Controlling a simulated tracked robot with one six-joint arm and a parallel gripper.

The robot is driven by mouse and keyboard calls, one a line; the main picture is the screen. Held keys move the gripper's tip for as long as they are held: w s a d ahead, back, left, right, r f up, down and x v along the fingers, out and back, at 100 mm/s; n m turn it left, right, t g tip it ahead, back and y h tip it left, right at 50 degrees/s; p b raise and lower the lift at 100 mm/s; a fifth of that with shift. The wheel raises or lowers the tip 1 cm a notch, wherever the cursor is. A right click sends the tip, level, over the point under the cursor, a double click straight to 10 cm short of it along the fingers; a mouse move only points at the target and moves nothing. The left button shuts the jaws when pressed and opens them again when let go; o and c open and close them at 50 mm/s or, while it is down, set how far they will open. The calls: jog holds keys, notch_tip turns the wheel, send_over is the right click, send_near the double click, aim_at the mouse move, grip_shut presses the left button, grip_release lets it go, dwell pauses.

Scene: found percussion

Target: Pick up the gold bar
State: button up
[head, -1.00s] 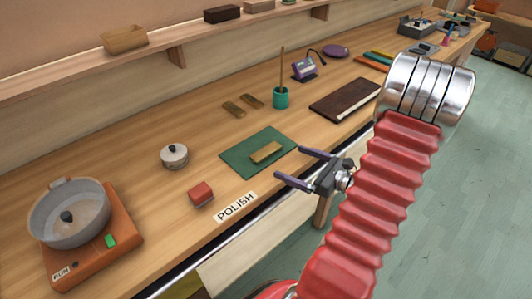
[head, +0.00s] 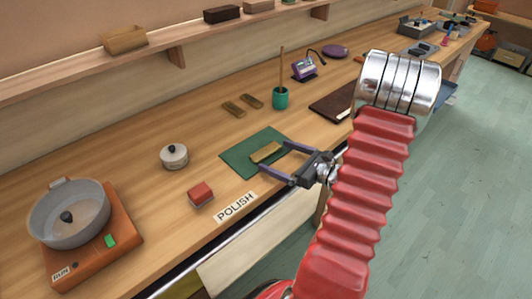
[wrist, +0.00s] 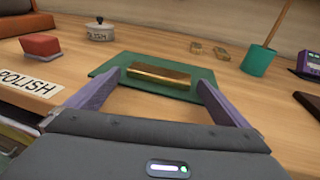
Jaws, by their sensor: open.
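The gold bar (head: 266,153) lies flat on a dark green mat (head: 240,160) on the wooden bench. In the wrist view the gold bar (wrist: 160,75) lies ahead, crosswise between the fingers, with the mat (wrist: 196,90) under it. My gripper (head: 274,158) is open and empty, its two purple fingers pointing left toward the bar over the mat's right edge. In the head view the far finger partly covers the bar's right end. In the wrist view the fingertips of my gripper (wrist: 160,79) stand on either side of the bar; I cannot tell whether they touch it.
A red block (head: 201,195), a POLISH label (head: 235,207) and a lidded pot (head: 174,157) are left of the mat. Two brass-coloured pieces (head: 234,110) and a teal cup (head: 280,98) with a stick stand behind. A dark brown book (head: 328,109) lies to the right. The bench's front edge runs below my gripper.

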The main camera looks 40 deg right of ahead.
aim_at(271, 153)
jog(key=shift+x, duration=1.55)
jog(key=shift+c, duration=0.5)
jog(key=shift+r, duration=0.1)
jog(key=c, duration=1.2)
jog(key=shift+r, duration=0.15)
jog(key=shift+r, duration=4.9)
jog(key=shift+s, duration=0.1)
